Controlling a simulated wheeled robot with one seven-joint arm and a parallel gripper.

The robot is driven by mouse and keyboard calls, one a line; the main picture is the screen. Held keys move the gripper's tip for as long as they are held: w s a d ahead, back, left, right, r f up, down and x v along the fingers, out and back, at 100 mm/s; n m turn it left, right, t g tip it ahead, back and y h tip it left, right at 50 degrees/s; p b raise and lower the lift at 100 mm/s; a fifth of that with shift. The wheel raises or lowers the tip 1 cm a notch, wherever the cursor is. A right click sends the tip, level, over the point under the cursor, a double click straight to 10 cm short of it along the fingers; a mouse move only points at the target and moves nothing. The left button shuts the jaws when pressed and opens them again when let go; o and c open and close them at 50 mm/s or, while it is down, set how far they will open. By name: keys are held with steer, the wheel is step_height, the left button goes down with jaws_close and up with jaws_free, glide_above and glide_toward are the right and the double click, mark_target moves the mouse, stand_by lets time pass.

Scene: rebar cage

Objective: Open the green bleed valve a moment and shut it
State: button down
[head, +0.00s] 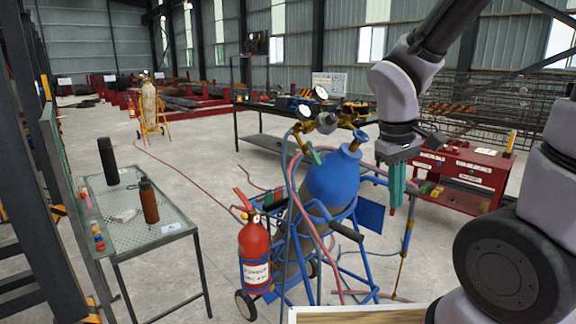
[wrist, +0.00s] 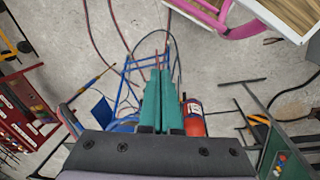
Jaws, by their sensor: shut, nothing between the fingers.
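The green bleed valve (head: 315,156) shows in the head view as a small green lever below the brass regulator (head: 326,122), on top of the blue-shouldered gas cylinder (head: 334,178). The cylinder stands tilted in a blue wheeled cart (head: 290,245). My gripper (head: 396,205) points down, to the right of the cylinder and apart from the valve. Its teal fingers are shut and empty. In the wrist view my gripper (wrist: 160,75) covers the middle of the cart. I cannot make out the valve there.
A red fire extinguisher (head: 254,255) hangs at the cart's left side; it also shows in the wrist view (wrist: 193,118). Hoses loop around the cylinder. A mesh-topped table (head: 150,238) with bottles stands left. A red workbench (head: 465,175) stands right.

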step_height(320, 180, up, 18)
steer(key=d+m+t+y, duration=0.2)
steer(key=m+t+y, duration=0.1)
steer(key=m+t, duration=0.3)
steer(key=shift+w+d+f+m+t+y, duration=0.2)
steer(key=shift+d+m+t+y, duration=0.15)
steer(key=shift+m, duration=0.85)
